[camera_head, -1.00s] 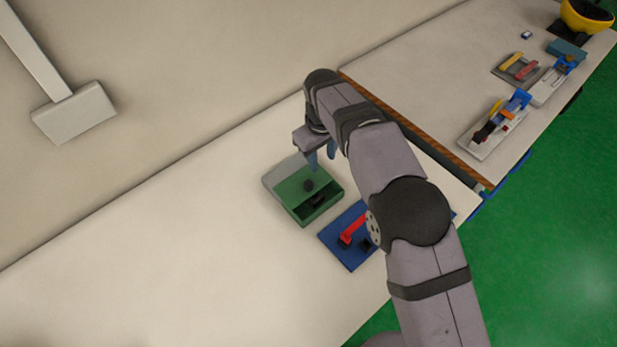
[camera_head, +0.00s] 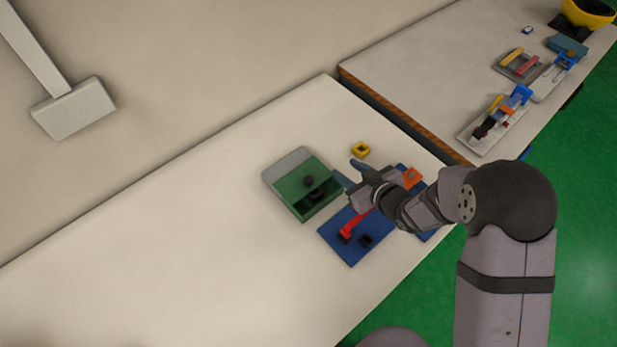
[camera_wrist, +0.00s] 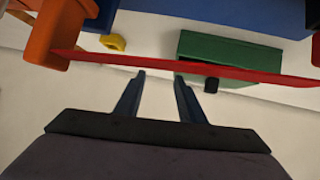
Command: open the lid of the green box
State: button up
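The green box (camera_head: 284,190) stands on the white table, left of my gripper. Its top shows a green panel with a dark knob (camera_head: 308,181), a grey strip (camera_head: 288,161) at the back and a dark recess at the front with something black inside. I cannot tell clearly how the lid sits. The green box also shows beyond my fingers in the wrist view (camera_wrist: 225,48). My gripper (camera_head: 348,172) is near the box's right side, apart from the knob. In the wrist view my gripper (camera_wrist: 160,75) has its two fingers apart with nothing between them.
A blue board (camera_head: 345,255) with a red bar (camera_head: 353,226) and an orange part (camera_head: 411,177) lies beside the box, partly under my arm. The red bar (camera_wrist: 205,68) crosses the wrist view. A yellow piece (camera_head: 360,149) lies behind my gripper. The table's left is clear.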

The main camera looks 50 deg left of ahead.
aim_at(311, 180)
jog(key=s, duration=0.3)
jog(key=s+g+y, duration=0.1)
jog(key=s, duration=0.1)
jog(key=s+d+r+n+g+y+b, duration=0.1)
jog(key=s, duration=0.2)
jog(key=shift+s, duration=0.35)
jog(key=shift+p+x, duration=1.05)
jog(key=shift+x, duration=2.7)
jog(key=shift+s, duration=0.1)
jog(key=shift+c, duration=0.6)
